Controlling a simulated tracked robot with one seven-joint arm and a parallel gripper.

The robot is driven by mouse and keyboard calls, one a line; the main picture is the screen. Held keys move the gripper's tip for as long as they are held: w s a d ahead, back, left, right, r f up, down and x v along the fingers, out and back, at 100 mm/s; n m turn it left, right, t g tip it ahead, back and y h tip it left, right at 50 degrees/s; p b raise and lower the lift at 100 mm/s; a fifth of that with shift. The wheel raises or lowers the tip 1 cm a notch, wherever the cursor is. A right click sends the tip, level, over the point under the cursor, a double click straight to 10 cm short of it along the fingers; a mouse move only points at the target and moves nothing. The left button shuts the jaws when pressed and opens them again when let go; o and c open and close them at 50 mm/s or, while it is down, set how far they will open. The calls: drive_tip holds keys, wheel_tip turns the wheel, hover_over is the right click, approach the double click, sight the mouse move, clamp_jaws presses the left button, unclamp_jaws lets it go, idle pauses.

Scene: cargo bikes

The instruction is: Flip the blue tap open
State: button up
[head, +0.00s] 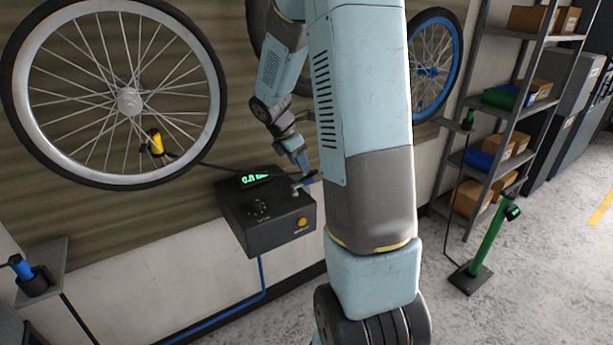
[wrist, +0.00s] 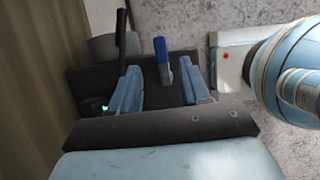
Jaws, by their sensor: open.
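The blue tap (wrist: 161,48) shows in the wrist view as an upright blue lever with a grey lower part. In the head view a little of its blue (head: 309,181) shows at the right top edge of the dark box (head: 262,235), partly hidden by my arm. My gripper (wrist: 160,68) is open, its two blue-grey fingers either side of the lever with a gap on each side. In the head view my gripper (head: 300,165) is just above the box; I cannot tell whether it touches the tap.
The box has a green display (head: 254,178), a knob (head: 259,207) and a yellow button (head: 302,222). A black hose runs to its top. A wheel (head: 128,100) hangs at left. Shelves (head: 500,130) and a green pump (head: 490,235) stand at right. The floor between is clear.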

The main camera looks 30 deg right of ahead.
sight(308, 179)
drive_tip(key=x, duration=0.6)
drive_tip(key=shift+f, duration=0.25)
clamp_jaws()
idle(0.5)
